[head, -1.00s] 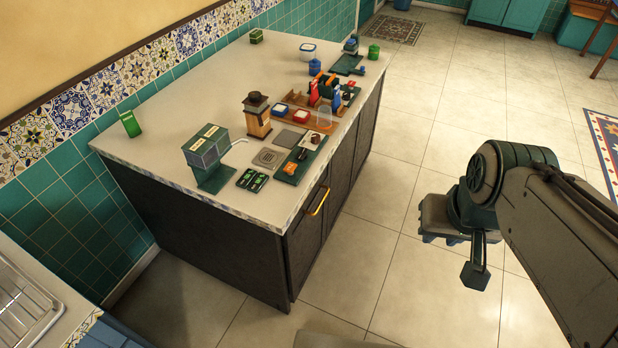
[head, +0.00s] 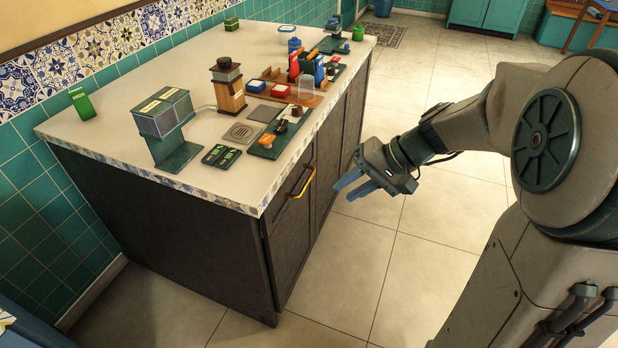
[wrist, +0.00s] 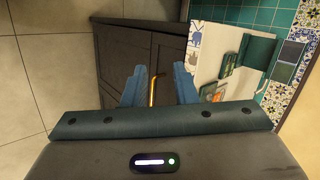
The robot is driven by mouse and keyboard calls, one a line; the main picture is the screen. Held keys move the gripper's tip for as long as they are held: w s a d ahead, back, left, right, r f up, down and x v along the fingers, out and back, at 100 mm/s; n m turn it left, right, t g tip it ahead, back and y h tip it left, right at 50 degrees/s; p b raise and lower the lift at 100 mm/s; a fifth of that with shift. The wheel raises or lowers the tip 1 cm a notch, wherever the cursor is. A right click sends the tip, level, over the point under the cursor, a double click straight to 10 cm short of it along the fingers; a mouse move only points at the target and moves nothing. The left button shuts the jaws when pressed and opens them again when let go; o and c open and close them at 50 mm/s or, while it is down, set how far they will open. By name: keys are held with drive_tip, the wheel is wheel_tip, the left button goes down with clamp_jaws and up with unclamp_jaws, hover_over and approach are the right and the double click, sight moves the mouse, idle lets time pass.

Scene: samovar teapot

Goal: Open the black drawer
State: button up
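The black cabinet (head: 170,225) stands under the pale countertop. On its front, at the near end, is a dark panel (head: 287,232) with a yellow handle (head: 303,183) near its top; this front looks shut. My gripper (head: 352,190), with blue fingers, is to the right of the handle, apart from it, and points toward the cabinet. In the wrist view the fingers (wrist: 158,88) are spread with a gap between them, and the yellow handle (wrist: 154,88) shows beyond and between them. Nothing is held.
The countertop (head: 110,130) carries a green-and-grey dispenser (head: 166,128), a wooden grinder (head: 228,88), small trays and several coloured items near its front edge. Tiled floor (head: 430,270) in front of the cabinet is clear. A teal tiled wall (head: 60,200) is behind.

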drive_tip(key=w+f+m+t+y+b, duration=0.15)
drive_tip(key=w+f+y+b, duration=0.25)
drive_tip(key=w+f+b, duration=0.5)
drive_tip(key=m+t+y+b, duration=0.1)
drive_tip(key=t+y+b, duration=0.1)
drive_tip(key=t+b, duration=0.15)
approach(307, 181)
drive_tip(key=b+x, duration=0.1)
drive_tip(key=x, duration=0.2)
drive_tip(key=b+x, duration=0.1)
drive_tip(key=x, duration=0.2)
drive_tip(key=b+x, duration=0.1)
drive_tip(key=x, duration=0.3)
drive_tip(key=shift+f, duration=0.3)
drive_tip(key=shift+b, duration=0.3)
clamp_jaws()
